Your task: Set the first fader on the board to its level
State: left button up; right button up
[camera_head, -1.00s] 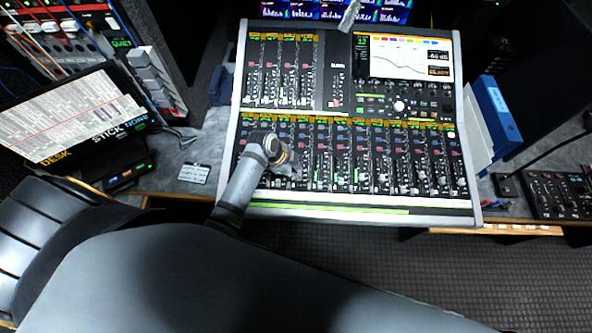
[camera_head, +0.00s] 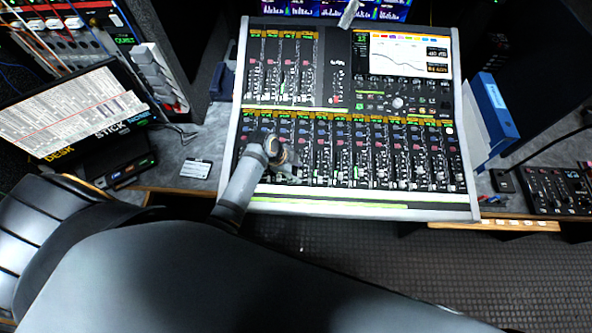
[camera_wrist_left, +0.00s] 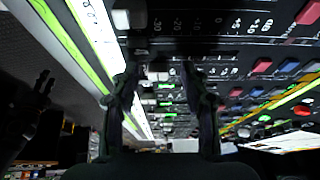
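The mixing board (camera_head: 330,205) has a lower bank of fader strips and a shorter upper-left bank. My left gripper (camera_head: 287,166) is low over the left part of the lower bank in the head view. My arm and gripper cover part of the leftmost strips, so I cannot tell the first fader's position there. In the left wrist view the two dark fingers of my left gripper (camera_wrist_left: 166,90) stand apart, with pale fader caps (camera_wrist_left: 158,73) showing between them. I cannot tell whether they touch a cap. A dark forked shape at the left may be my right gripper (camera_wrist_left: 40,92).
A tilted screen (camera_head: 85,112) and a small black box (camera_head: 128,172) are left of the board. A blue binder (camera_head: 492,108) and a small control panel (camera_head: 556,190) are on the right. A white card (camera_head: 196,168) lies on the desk. Screens stand behind the board.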

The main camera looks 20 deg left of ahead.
pick_arm(q)
jog(key=shift+s+d+r, duration=0.1)
jog(key=shift+s, duration=0.05)
jog(key=shift+r, duration=0.25)
jog(key=v, duration=1.1)
jog(key=shift+r, duration=0.15)
pick_arm(e)
jog(key=shift+s+a, duration=0.1)
jog(key=shift+s, duration=0.3)
pick_arm(q)
jog(key=shift+s, duration=0.2)
